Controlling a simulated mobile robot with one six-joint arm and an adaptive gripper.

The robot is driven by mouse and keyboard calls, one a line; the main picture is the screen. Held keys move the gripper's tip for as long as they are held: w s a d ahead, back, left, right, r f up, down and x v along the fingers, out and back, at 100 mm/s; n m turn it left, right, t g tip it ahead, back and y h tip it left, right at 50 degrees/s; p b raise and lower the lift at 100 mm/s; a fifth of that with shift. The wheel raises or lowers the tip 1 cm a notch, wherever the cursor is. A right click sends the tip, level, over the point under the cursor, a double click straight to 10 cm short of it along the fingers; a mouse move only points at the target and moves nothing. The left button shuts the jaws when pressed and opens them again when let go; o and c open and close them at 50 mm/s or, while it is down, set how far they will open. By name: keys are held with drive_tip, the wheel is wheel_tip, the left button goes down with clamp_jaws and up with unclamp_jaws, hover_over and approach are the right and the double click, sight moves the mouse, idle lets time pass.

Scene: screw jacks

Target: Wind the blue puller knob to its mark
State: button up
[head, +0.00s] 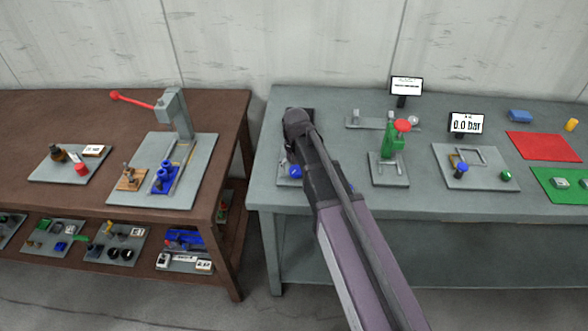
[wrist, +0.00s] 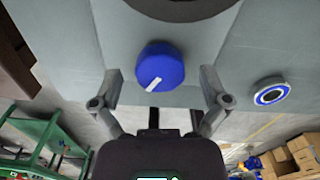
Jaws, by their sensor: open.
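The blue knob (wrist: 160,66) shows in the wrist view with a white pointer line on its face, slanting to the lower left. It sits in front of a grey surface, under a round grey part. My gripper (wrist: 161,78) is open, with one finger on each side of the knob and a visible gap on both sides. In the head view a blue part (head: 295,171) shows on a grey plate beside my arm, which covers much of that fixture. I cannot make out a target mark for the knob.
A ring with a blue band (wrist: 271,93) is right of the knob. On the grey bench (head: 350,205), a green jack with a red knob (head: 394,140) stands right of my arm, then a plate with a 0.0 bar display (head: 466,123). A brown bench (head: 80,115) is left.

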sight(295, 170)
drive_tip(key=shift+r, duration=0.1)
